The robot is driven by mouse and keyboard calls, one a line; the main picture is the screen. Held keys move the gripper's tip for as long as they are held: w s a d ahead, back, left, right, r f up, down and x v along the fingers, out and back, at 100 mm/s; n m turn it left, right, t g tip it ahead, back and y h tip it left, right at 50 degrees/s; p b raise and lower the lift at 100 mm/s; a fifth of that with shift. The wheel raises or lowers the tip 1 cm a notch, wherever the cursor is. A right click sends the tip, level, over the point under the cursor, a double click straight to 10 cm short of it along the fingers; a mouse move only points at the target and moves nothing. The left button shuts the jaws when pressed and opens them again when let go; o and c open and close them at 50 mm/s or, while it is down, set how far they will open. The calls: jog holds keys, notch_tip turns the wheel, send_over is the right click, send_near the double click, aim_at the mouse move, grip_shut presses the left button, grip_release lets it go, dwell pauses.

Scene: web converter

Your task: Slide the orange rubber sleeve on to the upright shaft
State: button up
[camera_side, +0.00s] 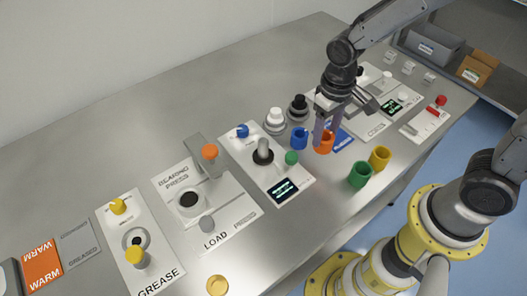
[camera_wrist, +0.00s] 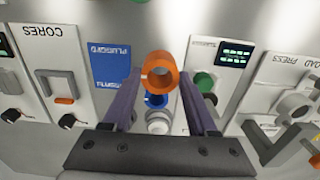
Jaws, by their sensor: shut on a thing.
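The orange rubber sleeve (camera_side: 324,145) is a short hollow cylinder between the fingertips of my gripper (camera_side: 325,130), over or near the blue card in the side view. In the wrist view the sleeve (camera_wrist: 147,79) shows its open bore, and the fingers of my gripper (camera_wrist: 160,85) close on it from both sides. I cannot tell whether its underside touches the table. A grey upright shaft (camera_side: 263,144) with a dark collar stands on the middle white panel, left of the sleeve in the side view. Nothing is around its top.
A blue sleeve (camera_side: 299,138) stands just left of the orange one. Green (camera_side: 360,175) and yellow (camera_side: 379,159) sleeves stand to the right, near the front edge. White (camera_side: 275,117) and black (camera_side: 297,106) knobbed pieces stand behind. A green button (camera_side: 291,158) is beside the shaft.

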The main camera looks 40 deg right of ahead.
notch_tip(320, 180, up, 9)
send_over(263, 141)
jog(key=shift+f, duration=0.1)
jog(key=shift+f, duration=2.8)
jog(key=shift+f, duration=1.3)
